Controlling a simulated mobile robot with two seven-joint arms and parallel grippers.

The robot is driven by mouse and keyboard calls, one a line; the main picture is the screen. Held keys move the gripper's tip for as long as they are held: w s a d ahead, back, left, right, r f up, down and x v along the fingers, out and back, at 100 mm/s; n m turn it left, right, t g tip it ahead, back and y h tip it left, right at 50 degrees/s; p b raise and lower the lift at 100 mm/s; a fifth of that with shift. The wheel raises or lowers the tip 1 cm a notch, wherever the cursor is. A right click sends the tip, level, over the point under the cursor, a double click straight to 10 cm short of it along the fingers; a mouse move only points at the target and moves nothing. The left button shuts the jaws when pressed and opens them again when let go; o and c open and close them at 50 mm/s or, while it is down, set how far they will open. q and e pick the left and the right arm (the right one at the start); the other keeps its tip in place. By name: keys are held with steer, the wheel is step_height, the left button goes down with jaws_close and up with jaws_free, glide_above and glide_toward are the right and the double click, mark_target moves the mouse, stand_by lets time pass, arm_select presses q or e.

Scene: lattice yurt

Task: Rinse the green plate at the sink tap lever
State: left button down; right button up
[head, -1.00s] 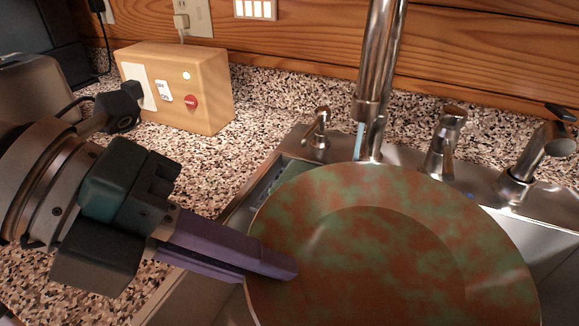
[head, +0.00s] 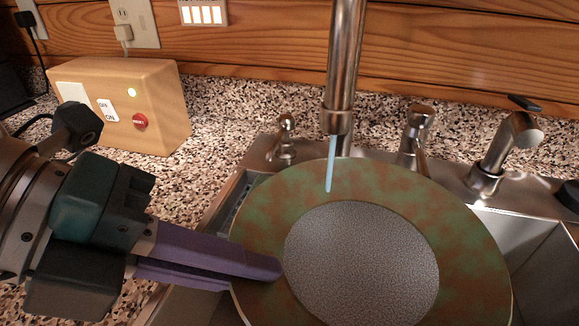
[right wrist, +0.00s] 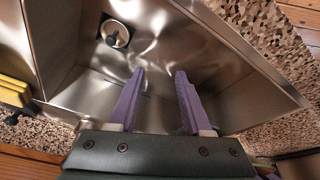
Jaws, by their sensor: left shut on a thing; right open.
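The green plate (head: 460,232) is mottled green and brown around its rim, with a grey speckled middle. It is tilted over the sink (head: 215,215). My left gripper (head: 262,268) is shut on the plate's left edge. A thin light-blue water stream (head: 330,165) runs from the tap spout (head: 338,118) and ends over the plate's far rim. A tap lever (head: 508,145) stands at the right of the sink's back ledge. My right gripper (right wrist: 158,98) is open and empty above a steel basin (right wrist: 75,85) in the right wrist view.
A wooden box (head: 130,108) with a red button and an on/off switch stands on the speckled counter (head: 185,175) at left. Smaller metal fittings (head: 283,135) and (head: 415,135) stand on the back ledge. The basin by my right gripper has a drain (right wrist: 115,35).

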arm_select(q)
steer(key=shift+d, duration=0.1)
stand_by(0.4)
steer(key=shift+d, duration=0.5)
steer(key=shift+a, duration=0.1)
steer(key=shift+a+b, duration=0.45)
steer(key=shift+a, duration=0.05)
steer(key=shift+d, duration=0.6)
